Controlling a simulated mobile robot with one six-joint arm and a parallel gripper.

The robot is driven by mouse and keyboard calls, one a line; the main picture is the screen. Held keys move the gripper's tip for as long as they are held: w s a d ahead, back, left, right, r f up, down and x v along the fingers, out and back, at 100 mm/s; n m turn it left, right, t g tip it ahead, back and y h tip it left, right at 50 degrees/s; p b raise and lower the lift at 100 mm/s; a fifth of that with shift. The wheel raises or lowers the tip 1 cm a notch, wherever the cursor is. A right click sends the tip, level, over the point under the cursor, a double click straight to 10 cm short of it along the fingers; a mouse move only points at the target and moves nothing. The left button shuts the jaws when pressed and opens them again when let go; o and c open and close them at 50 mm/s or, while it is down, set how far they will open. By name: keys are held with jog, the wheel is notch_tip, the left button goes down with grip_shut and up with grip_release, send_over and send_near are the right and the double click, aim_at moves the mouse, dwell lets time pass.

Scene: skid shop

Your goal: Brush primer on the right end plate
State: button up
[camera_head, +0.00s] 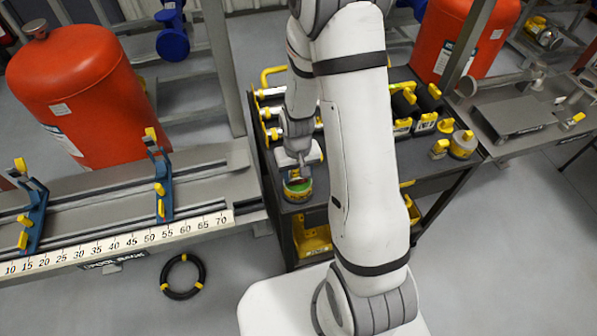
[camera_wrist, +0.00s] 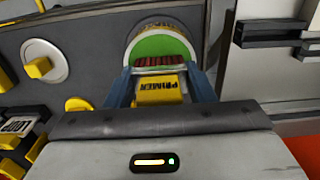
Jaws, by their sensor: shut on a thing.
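My gripper (camera_wrist: 162,84) is shut on the primer brush (camera_wrist: 159,92), a yellow block marked PRIMER between the two blue fingers. Its dark red bristles point away from me, at the round tin (camera_wrist: 135,32) with a bright green inside. Whether the bristles touch the green cannot be told. In the head view the tin (camera_head: 297,196) stands on the dark cart top, with my gripper (camera_head: 302,166) just above it. I cannot pick out the right end plate for certain.
The dark cart (camera_head: 430,163) holds yellow-marked tools and small cans (camera_head: 463,144). Left is a rail bench with a ruler (camera_head: 130,240) and blue clamps (camera_head: 160,180). Red tanks (camera_head: 75,85) stand behind. A black ring (camera_head: 183,277) lies on the floor. A grey bench (camera_head: 512,116) is at right.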

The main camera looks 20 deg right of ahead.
jog(key=shift+r+p, duration=1.95)
jog(key=shift+r, duration=1.45)
jog(key=shift+f, duration=0.1)
